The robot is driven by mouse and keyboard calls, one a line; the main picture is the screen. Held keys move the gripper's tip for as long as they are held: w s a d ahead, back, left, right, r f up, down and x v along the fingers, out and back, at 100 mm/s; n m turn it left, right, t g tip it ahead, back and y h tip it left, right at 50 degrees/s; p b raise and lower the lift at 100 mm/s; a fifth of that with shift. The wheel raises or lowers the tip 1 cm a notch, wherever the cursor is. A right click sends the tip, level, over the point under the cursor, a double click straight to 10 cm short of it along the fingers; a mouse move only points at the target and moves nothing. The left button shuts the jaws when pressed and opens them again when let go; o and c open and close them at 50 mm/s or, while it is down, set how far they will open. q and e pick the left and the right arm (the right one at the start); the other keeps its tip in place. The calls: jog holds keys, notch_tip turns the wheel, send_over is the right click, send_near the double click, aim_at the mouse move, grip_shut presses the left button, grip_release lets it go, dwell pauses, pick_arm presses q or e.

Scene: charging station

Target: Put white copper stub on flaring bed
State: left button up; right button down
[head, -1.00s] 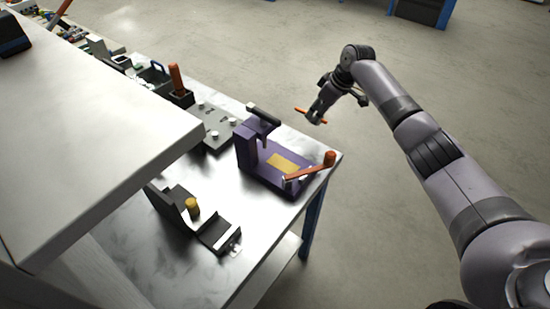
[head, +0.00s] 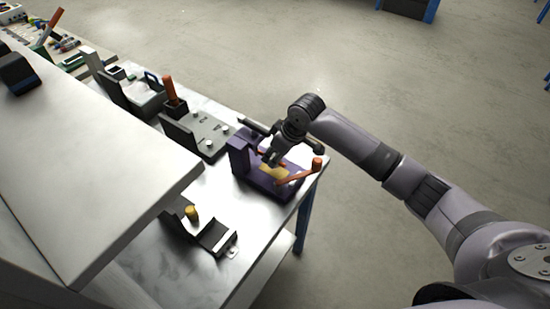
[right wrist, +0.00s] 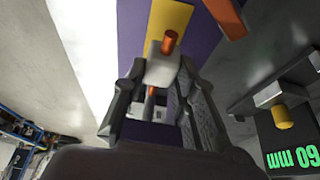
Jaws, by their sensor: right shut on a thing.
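In the right wrist view my right gripper (right wrist: 158,85) is shut on the white copper stub (right wrist: 162,68), a white block with a copper tube through it. In the head view the gripper (head: 272,158) is over the purple fixture (head: 238,155), which carries a yellow plate, probably the flaring bed (head: 276,173). In the wrist view the purple surface and yellow plate (right wrist: 170,16) are just beyond the stub. I cannot tell whether the stub touches them. My left gripper is not in view.
An orange-handled lever (head: 300,174) is on the fixture's right side. A grey plate with white knobs (head: 207,137) stands behind left. A large white surface (head: 95,150) overhangs the table at left.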

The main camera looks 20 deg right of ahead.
jog(key=shift+f+p, duration=0.35)
jog(key=shift+f, duration=1.25)
jog(key=shift+f, duration=0.15)
jog(key=c, duration=1.3)
grip_release()
jog(key=b+v, duration=0.1)
jog(key=v, duration=1.1)
